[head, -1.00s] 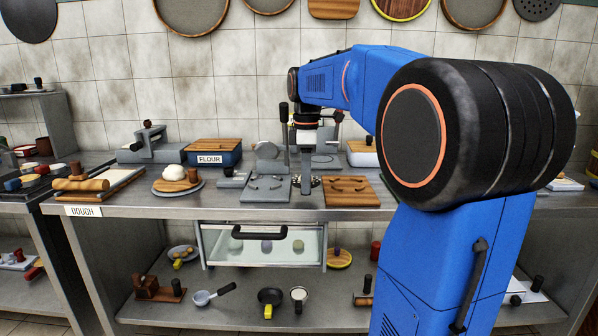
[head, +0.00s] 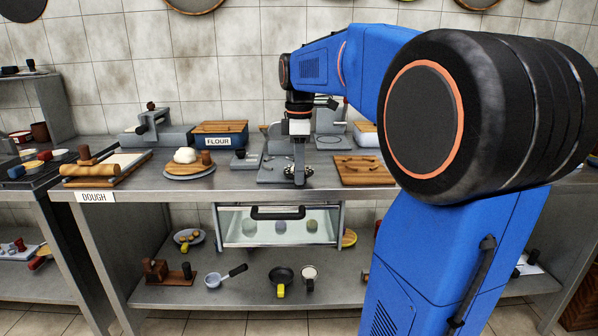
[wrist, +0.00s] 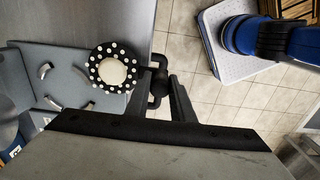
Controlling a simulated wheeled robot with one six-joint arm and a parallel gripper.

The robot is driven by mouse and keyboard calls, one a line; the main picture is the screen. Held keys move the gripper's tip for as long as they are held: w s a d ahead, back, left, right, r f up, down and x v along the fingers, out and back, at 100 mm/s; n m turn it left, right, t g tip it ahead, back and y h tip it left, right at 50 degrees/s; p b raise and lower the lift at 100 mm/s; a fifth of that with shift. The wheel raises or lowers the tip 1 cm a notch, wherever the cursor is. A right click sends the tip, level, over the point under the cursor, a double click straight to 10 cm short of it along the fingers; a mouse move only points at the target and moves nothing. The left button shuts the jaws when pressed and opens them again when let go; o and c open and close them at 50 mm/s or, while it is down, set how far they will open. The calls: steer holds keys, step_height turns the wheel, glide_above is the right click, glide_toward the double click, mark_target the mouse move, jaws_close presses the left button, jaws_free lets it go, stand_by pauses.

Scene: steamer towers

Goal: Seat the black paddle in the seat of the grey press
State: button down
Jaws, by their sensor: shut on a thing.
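The black paddle (wrist: 98,77) shows in the wrist view as a round black disc with white dots and a pale round piece in its middle. My gripper (wrist: 168,90) is shut on its black handle, just beyond the table's edge in that view. In the head view my gripper (head: 299,176) points down at the front of the counter, and the paddle is not clear there. A grey upright device (head: 330,126), perhaps the press, stands behind it, partly hidden by my arm. A dark ring marks its flat base.
Another grey device with a lever (head: 158,130) and a FLOUR box (head: 220,134) stand at the back left. A glass-fronted drawer (head: 280,227) hangs below.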

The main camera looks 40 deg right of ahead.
steer(key=shift+w+d, duration=0.2)
steer(key=shift+w, duration=2.75)
steer(key=shift+w+d, duration=0.15)
steer(key=shift+w, duration=2.8)
steer(key=shift+w+r, duration=0.1)
steer(key=shift+r, duration=0.05)
steer(key=shift+f, duration=0.2)
steer(key=shift+r, duration=0.35)
steer(key=shift+f, duration=0.75)
steer(key=c, duration=1.8)
jaws_free()
steer(key=shift+o, duration=0.2)
steer(key=shift+s+a, duration=0.1)
steer(key=shift+s, duration=0.1)
